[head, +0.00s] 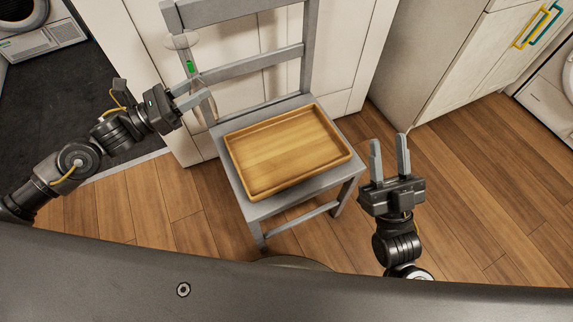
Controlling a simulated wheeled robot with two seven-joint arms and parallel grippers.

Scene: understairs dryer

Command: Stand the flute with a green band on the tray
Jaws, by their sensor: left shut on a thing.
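A clear flute with a green band (190,67) is at the left of the head view, in front of the chair's back. Its round foot looks uppermost and its bowl lowermost, so it appears upside down and slightly tilted. My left gripper (198,92) is shut on it around the upper bowl or stem; the fingers partly hide it. The wooden tray (258,189) lies on the grey chair's seat, right of and below the flute, and looks empty. My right gripper (389,157) is open and empty, to the right of the tray.
The grey chair (252,207) has a slatted back (255,62) behind the tray, close to my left gripper. White cabinets (450,60) stand at the back right. Wooden floor (480,190) is clear at the right.

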